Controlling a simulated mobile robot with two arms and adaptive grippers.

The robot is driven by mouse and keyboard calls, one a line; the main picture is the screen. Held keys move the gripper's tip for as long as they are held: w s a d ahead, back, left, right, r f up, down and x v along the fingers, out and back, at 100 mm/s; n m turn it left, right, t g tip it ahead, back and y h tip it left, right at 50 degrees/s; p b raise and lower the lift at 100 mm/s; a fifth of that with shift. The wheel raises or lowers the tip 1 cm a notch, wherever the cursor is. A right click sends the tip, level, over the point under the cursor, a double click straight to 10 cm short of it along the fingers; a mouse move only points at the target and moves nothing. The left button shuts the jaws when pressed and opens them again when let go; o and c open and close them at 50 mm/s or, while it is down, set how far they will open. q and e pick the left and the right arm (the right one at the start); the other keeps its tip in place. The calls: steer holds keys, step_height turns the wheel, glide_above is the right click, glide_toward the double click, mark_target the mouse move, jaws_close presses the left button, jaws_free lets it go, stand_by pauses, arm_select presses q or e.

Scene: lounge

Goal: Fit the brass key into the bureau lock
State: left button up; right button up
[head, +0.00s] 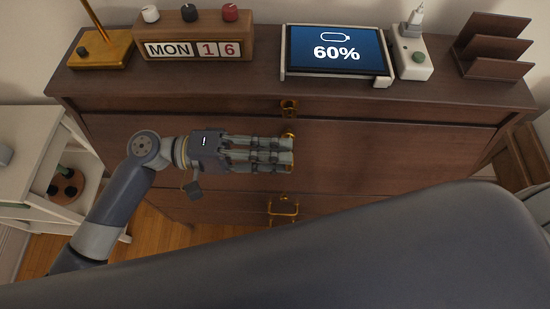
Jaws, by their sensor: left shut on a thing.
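The wooden bureau (400,146) stands in front of me with its dark drawer fronts facing me. The brass bureau lock (289,106) is at the top centre of its front, just under the top edge. My left gripper (287,153) reaches in from the left and is shut, its fingertips a little below the lock in the picture. Brass of the key (290,134) shows at the fingertips; the fingers hide most of it. The key appears apart from the lock, but its depth is hard to judge. My right gripper is out of view.
On the bureau top are a calendar block (193,35), a brass lamp base (100,50), a tablet (337,50), a power strip (413,58) and a wooden rack (493,46). A brass handle (283,207) hangs below. My own dark body part covers the bottom foreground.

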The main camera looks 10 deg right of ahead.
arm_select(q)
steer(key=shift+w+d+b, duration=0.2)
steer(key=shift+w+b, duration=0.1)
steer(key=shift+w, duration=0.4)
steer(key=shift+w+d+b, duration=0.2)
steer(key=shift+w+b, duration=0.05)
steer(key=shift+w, duration=0.5)
steer(key=shift+w+d+b, duration=0.2)
steer(key=shift+w+b, duration=0.1)
steer(key=shift+w, duration=0.4)
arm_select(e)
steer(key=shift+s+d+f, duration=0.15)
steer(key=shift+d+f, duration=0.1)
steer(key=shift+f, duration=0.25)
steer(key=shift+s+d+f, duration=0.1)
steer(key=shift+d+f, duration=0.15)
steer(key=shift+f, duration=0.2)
arm_select(q)
steer(key=shift+w, duration=0.15)
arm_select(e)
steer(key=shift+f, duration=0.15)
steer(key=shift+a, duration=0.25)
arm_select(q)
steer(key=shift+w, duration=0.15)
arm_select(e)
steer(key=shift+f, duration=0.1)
